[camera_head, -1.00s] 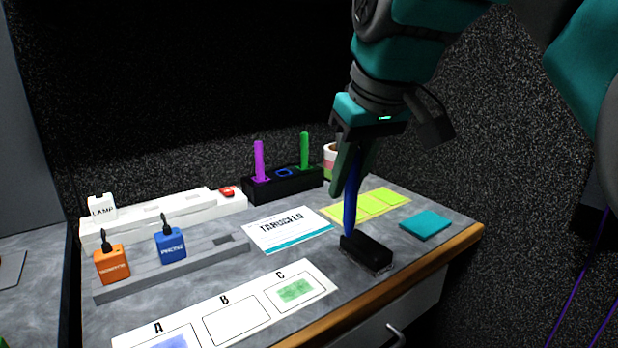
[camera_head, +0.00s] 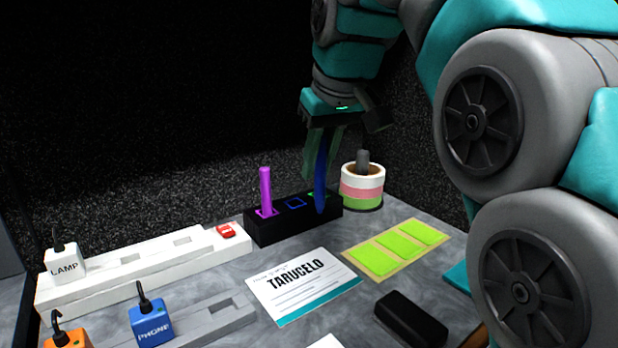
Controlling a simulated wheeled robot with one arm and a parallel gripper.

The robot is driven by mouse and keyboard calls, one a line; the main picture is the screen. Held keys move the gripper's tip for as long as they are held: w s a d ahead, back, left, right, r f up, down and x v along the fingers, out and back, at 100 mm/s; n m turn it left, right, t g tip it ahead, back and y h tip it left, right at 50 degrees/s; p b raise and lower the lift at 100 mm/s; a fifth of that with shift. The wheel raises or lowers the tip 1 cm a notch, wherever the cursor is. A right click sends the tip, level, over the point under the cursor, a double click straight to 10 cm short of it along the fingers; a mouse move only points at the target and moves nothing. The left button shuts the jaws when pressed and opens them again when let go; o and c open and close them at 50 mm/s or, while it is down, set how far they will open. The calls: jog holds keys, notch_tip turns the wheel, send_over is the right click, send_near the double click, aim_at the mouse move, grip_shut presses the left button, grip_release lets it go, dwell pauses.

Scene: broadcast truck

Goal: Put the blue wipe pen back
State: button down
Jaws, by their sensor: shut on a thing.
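My gripper (camera_head: 322,152) is shut on the blue wipe pen (camera_head: 321,185) and holds it nearly upright, tip down. The pen's tip is at the right part of the black pen holder (camera_head: 270,232) in the picture; I cannot tell whether it is in front of the holder or above it. The holder has a purple pen (camera_head: 265,190) standing in its left slot. Its middle slot, outlined in blue (camera_head: 296,203), is empty. A bit of green shows at the right slot beside the blue pen; the green pen is mostly hidden by my gripper and the blue pen.
Rolls of tape (camera_head: 362,188) stand right of the holder. A white power strip (camera_head: 140,265) with a lamp plug (camera_head: 64,264) lies left. A card (camera_head: 302,287), yellow-green notes (camera_head: 412,236) and a black eraser block (camera_head: 411,318) lie in front. My arm hides the right side.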

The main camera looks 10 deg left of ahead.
jog(key=w+a+p, duration=0.2)
jog(key=w+a, duration=0.5)
jog(key=w, duration=0.1)
jog(key=shift+s+d+f+b, duration=0.1)
jog(key=shift+f+b, duration=0.35)
jog(key=shift+f, duration=1.35)
jog(key=shift+s+d+f+b, duration=0.1)
jog(key=shift+f+b, duration=0.35)
jog(key=shift+f, duration=1.3)
jog(key=shift+f, duration=0.15)
jog(key=c, duration=0.8)
grip_release()
jog(key=shift+o, duration=0.2)
jog(key=v, duration=0.7)
jog(key=shift+r, duration=0.4)
jog(key=shift+s, duration=0.1)
